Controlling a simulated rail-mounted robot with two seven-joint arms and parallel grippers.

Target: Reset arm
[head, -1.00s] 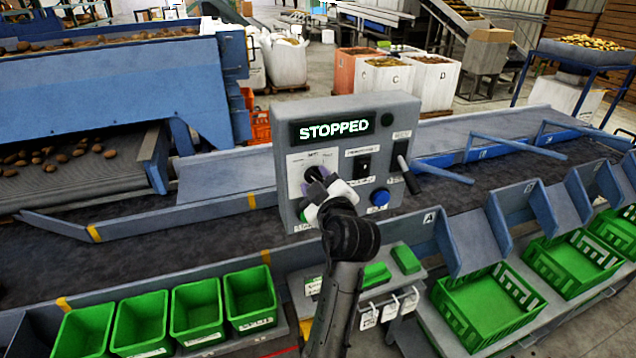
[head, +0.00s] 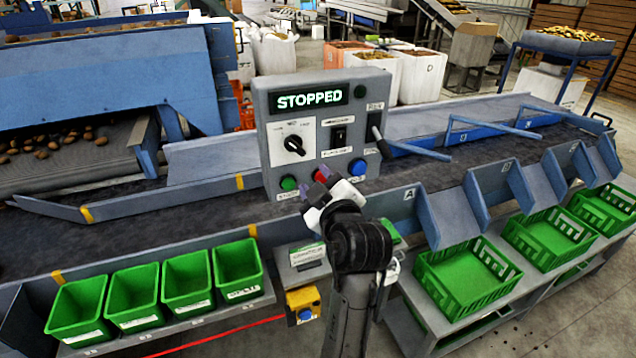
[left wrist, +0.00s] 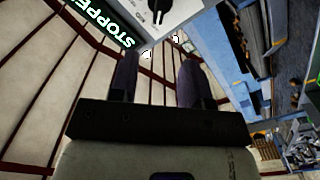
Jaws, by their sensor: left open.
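The grey control box (head: 262,140) stands at the belt's near edge, and its display (head: 309,99) reads STOPPED. Its face holds a black rotary knob (head: 294,145), a green button (head: 288,183), a red button (head: 321,175), a blue button (head: 357,167) and a black lever (head: 382,143) on the right. My left gripper (head: 318,200) is in front of the box's lower edge, below the red button. In the left wrist view its two fingers (left wrist: 157,80) are apart with nothing between them, and part of the box (left wrist: 188,12) shows beyond them. My right gripper is not in view.
Green bins (head: 188,281) line the front at left, and green crates (head: 468,283) stand on a shelf at right. A yellow box with a blue button (head: 303,304) hangs below the belt. Blue diverter arms (head: 420,151) reach over the belt (head: 130,211).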

